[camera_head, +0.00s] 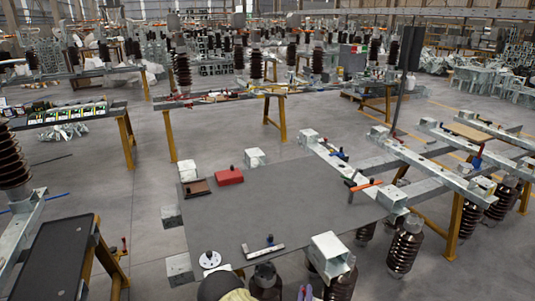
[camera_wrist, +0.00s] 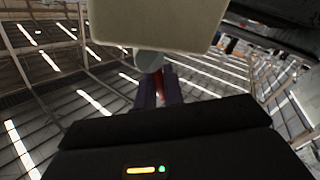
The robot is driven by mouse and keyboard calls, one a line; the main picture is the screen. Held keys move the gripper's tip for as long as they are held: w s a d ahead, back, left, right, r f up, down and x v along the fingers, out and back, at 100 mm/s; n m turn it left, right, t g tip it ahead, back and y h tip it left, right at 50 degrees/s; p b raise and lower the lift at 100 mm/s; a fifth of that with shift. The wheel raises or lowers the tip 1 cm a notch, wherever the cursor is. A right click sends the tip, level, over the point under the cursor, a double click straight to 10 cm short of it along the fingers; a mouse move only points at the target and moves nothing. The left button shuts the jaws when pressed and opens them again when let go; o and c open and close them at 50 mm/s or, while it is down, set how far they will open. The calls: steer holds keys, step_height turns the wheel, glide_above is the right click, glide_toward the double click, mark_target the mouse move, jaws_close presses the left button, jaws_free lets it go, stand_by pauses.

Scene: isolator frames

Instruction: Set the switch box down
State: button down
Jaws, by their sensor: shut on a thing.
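In the wrist view, a pale beige box (camera_wrist: 155,22) fills the top middle, seen close up, with a rounded grey part under it. I take it to be the switch box. The two dark fingers of my gripper (camera_wrist: 160,90) stand just below it, shut, with a red part (camera_wrist: 161,82) showing between them. The exact grip is partly hidden by the grey part. In the head view I cannot clearly make out the held box. The grey table top (camera_head: 290,205) lies in front of me.
A red box (camera_head: 229,176) and a brown tray (camera_head: 196,188) sit at the table's back left. A white disc (camera_head: 210,259) and a metal bar (camera_head: 262,249) lie near its front edge. A hammer (camera_head: 362,184) lies at the right. The table's middle is bare.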

steer(key=s+d+f+y, duration=0.1)
steer(key=s+d+f+n+y, duration=0.1)
steer(key=s, duration=0.1)
steer(key=s+d+f+n+y+p, duration=0.1)
steer(key=shift+s+d+f, duration=0.2)
steer(key=shift+s+f, duration=0.05)
steer(key=shift+f, duration=0.1)
stand_by(0.5)
